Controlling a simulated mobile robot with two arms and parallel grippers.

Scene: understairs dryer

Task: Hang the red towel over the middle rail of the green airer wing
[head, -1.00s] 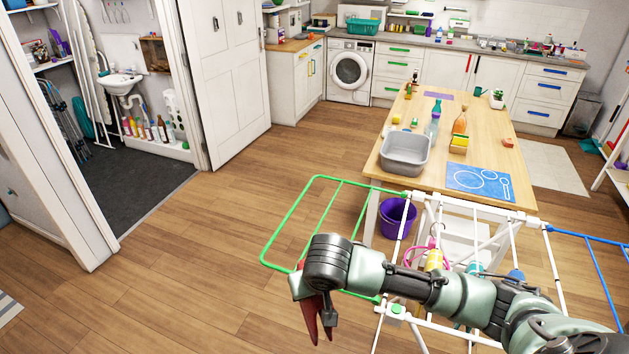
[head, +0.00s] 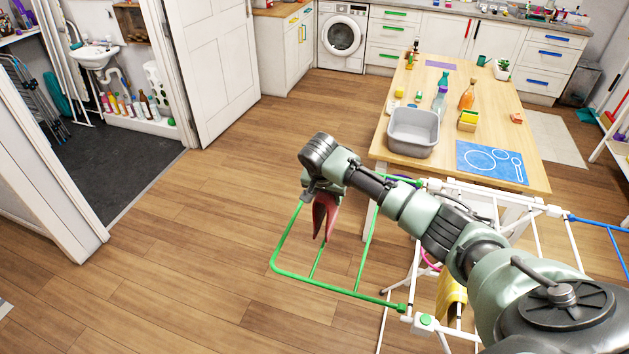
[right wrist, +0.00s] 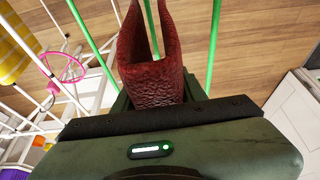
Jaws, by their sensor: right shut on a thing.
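The red towel (head: 325,214) hangs folded from my right gripper (head: 316,192), its two flaps pointing down. My right gripper is shut on its fold, above the green airer wing (head: 335,288). In the right wrist view the towel (right wrist: 152,75) spreads from the jaws in two flaps, and the middle rail (right wrist: 150,22) shows in the gap between them. In the head view the middle rail (head: 318,260) comes out below the towel. I cannot tell whether towel and rail touch. My arm and the towel hide the wing's far part. My left gripper is not in view.
The white airer frame (head: 480,190) stands right of the wing, with a yellow cloth (head: 452,296) on it and a blue wing (head: 605,222) beyond. A wooden table (head: 400,165) with a grey basin (head: 413,130) stands behind. The floor left of the wing is clear.

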